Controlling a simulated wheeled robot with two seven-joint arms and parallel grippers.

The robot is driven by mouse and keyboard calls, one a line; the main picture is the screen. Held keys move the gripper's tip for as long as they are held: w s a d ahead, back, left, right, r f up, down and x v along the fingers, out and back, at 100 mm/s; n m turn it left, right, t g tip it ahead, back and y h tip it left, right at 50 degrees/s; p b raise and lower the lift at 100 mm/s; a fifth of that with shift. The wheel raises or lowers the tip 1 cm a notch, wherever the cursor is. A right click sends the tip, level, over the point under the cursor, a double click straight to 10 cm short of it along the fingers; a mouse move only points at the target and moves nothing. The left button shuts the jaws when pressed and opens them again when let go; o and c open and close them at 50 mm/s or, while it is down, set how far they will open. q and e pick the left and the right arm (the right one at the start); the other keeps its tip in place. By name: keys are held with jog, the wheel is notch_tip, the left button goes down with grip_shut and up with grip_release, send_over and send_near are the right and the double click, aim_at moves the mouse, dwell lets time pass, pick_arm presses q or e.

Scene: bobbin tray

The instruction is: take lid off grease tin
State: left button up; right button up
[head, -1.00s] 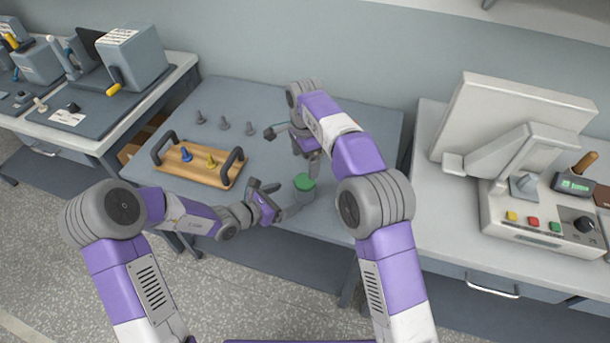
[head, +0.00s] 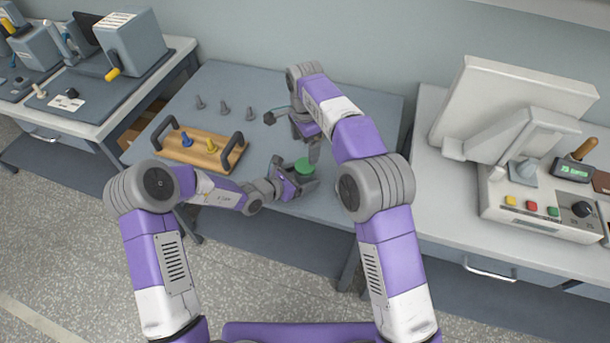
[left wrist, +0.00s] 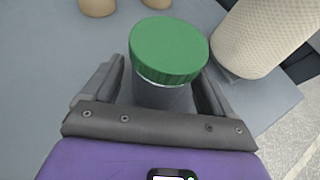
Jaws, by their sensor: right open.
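The grease tin (left wrist: 160,95) is a grey can with a green lid (left wrist: 168,48) seated on top. It stands upright near the table's front edge, and its lid also shows in the head view (head: 304,166). My left gripper (head: 296,178) is low at the tin, with one finger on each side of its body, below the lid. Whether the fingers press on the tin is not clear. My right gripper (head: 310,140) is open and empty, above and behind the tin, partly hidden by its own arm.
A wooden tray (head: 190,150) with dark handles holds a blue and a yellow peg, left of the tin. Three grey pegs stand behind it. A beige textured cylinder (left wrist: 265,35) stands close to the tin. A machine (head: 530,200) is on the right bench.

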aim_at(305, 165)
pick_arm(q)
grip_shut()
pick_arm(e)
jog(key=n, duration=0.4)
jog(key=shift+f+n, duration=0.3)
jog(key=shift+f, duration=0.3)
notch_tip(305, 165, down, 7)
jog(key=shift+r, duration=0.1)
